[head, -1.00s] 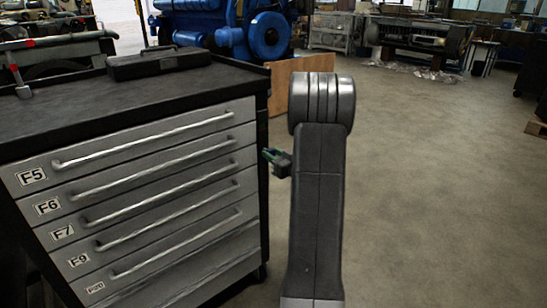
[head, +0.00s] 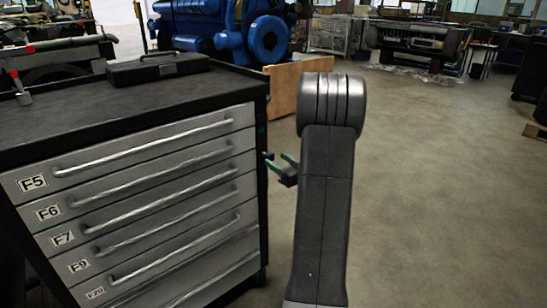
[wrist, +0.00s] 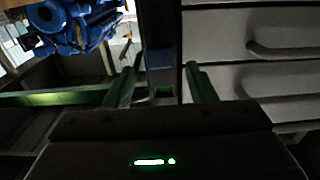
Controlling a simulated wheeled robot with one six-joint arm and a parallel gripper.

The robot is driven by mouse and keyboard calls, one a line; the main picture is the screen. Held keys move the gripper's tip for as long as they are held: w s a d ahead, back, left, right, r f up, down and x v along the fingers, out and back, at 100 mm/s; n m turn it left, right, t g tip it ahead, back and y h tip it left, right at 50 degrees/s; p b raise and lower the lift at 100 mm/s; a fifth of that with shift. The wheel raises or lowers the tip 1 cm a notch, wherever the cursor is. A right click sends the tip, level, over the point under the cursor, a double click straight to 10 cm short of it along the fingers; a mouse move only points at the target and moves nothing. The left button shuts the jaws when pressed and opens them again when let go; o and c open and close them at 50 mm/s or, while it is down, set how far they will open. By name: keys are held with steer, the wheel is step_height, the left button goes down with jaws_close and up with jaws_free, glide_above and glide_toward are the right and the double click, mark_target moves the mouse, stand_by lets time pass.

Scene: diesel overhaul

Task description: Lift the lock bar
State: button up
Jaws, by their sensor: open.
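The grey tool cabinet (head: 150,165) fills the left of the head view. A dark upright bar, which looks like the lock bar (head: 262,155), runs down its right front edge. In the wrist view a dark upright (wrist: 160,25) with a blue-grey block and a small green spot shows between the fingers, in line with the gap. My gripper (head: 277,157) is open and empty, just right of the cabinet edge, at mid-drawer height. Its two green fingers also show in the wrist view (wrist: 160,70). I cannot tell how far they are from the bar.
A black case (head: 158,68) lies on the cabinet top. Drawer handles (head: 150,145) stick out from the cabinet's front. A blue engine (head: 225,25) and a wooden panel (head: 298,82) stand behind. The floor (head: 440,190) to the right is clear.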

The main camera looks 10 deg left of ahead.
mark_target(271, 157)
steer(key=p+v, duration=0.1)
steer(key=v, duration=0.9)
steer(key=shift+s+d, duration=0.1)
steer(key=b+x, duration=0.2)
steer(key=x, duration=1.2)
steer(key=shift+d+f+b, duration=0.1)
steer(key=shift+f+b, duration=0.3)
steer(key=shift+f, duration=0.55)
